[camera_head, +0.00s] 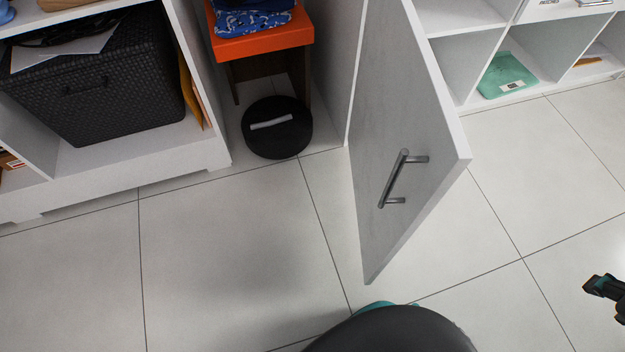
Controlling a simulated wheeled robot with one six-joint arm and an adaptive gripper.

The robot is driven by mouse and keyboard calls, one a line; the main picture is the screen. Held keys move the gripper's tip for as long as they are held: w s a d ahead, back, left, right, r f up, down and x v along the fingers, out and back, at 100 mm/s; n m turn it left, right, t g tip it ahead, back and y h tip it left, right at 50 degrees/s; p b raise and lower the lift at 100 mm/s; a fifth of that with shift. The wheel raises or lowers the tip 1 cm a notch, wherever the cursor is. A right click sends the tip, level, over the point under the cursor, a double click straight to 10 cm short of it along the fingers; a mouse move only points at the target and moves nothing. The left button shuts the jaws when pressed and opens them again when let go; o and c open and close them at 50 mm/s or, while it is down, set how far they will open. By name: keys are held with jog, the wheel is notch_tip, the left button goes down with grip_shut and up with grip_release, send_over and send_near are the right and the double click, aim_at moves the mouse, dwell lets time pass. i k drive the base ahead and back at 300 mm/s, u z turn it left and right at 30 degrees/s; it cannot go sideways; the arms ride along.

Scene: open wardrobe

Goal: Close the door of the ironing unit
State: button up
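The door (400,130) is a light grey panel, swung open out from the unit and standing over the floor tiles. It has a metal bar handle (394,180) on the face turned toward the left. My gripper (601,288) is at the right edge, only partly in frame, well apart from the door and handle. Its dark finger parts show, but I cannot tell whether they are open or shut.
Inside the unit are an orange stool (262,42) with blue folded cloth (250,18) and a round black object (277,128) on the floor. A dark woven basket (100,92) sits on the left shelf. A teal item (506,74) lies right. Floor tiles (230,240) before the unit are clear.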

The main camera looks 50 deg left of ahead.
aim_at(408, 143)
jog(key=k, duration=0.7)
jog(key=u, duration=1.35)
jog(key=i, duration=0.45)
jog(key=z, duration=0.65)
jog(key=k, duration=1.25)
jog(key=z, duration=0.2)
jog(key=i, duration=0.8)
jog(key=u, duration=0.05)
